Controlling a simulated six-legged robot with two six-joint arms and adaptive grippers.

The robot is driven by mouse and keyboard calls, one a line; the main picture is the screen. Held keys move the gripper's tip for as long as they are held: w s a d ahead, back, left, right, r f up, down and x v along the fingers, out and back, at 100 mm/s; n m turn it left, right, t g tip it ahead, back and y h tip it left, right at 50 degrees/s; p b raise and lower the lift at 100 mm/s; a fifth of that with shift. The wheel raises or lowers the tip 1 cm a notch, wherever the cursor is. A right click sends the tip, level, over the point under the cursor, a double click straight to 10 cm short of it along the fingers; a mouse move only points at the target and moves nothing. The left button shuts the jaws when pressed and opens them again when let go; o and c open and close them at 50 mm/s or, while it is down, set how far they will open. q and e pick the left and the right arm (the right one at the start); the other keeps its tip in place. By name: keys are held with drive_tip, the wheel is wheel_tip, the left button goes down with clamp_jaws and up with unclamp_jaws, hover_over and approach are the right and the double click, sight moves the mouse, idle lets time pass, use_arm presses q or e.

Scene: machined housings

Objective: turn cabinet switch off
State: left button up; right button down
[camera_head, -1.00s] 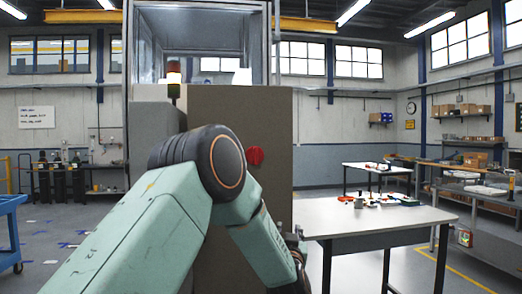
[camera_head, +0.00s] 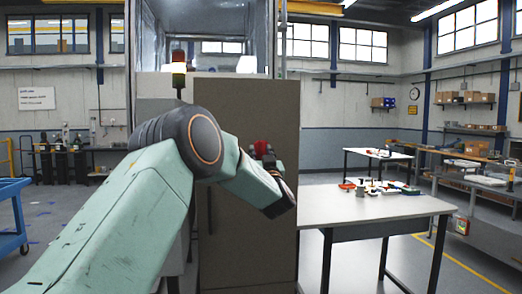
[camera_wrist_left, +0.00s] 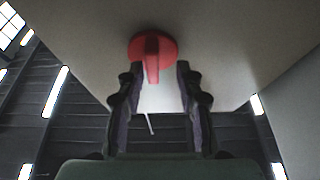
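The cabinet (camera_head: 245,105) is a tall brown-grey box ahead of me with a red rotary switch (camera_head: 261,146) on its face. In the left wrist view the switch (camera_wrist_left: 152,48) is a red disc with a straight raised handle pointing down the picture. My left gripper (camera_head: 264,157) is at the switch, partly hidden behind my own wrist. In the left wrist view the left gripper (camera_wrist_left: 160,72) is open. Its fingertips lie on either side of the handle's end, with a visible gap on the right; contact on the left is unclear. My right gripper is not in view.
A white table (camera_head: 375,206) with small parts on it stands right of the cabinet. A blue cart (camera_head: 12,215) is at the far left. A small signal light (camera_head: 179,68) stands on the cabinet's left side. Open floor lies between the cart and the cabinet.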

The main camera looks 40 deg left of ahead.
use_arm(q)
drive_tip(key=shift+w+d+r, duration=0.2)
drive_tip(key=shift+w+d, duration=0.05)
drive_tip(key=shift+w, duration=0.15)
drive_tip(key=shift+w+d+f, duration=0.1)
drive_tip(key=shift+w, duration=0.1)
drive_tip(key=shift+s+a, duration=0.25)
drive_tip(key=shift+a, duration=0.2)
drive_tip(key=c, duration=0.3)
drive_tip(key=shift+w+d, duration=0.2)
drive_tip(key=shift+d, duration=0.1)
clamp_jaws()
drive_tip(key=shift+s+a, duration=0.1)
drive_tip(key=shift+a, duration=0.05)
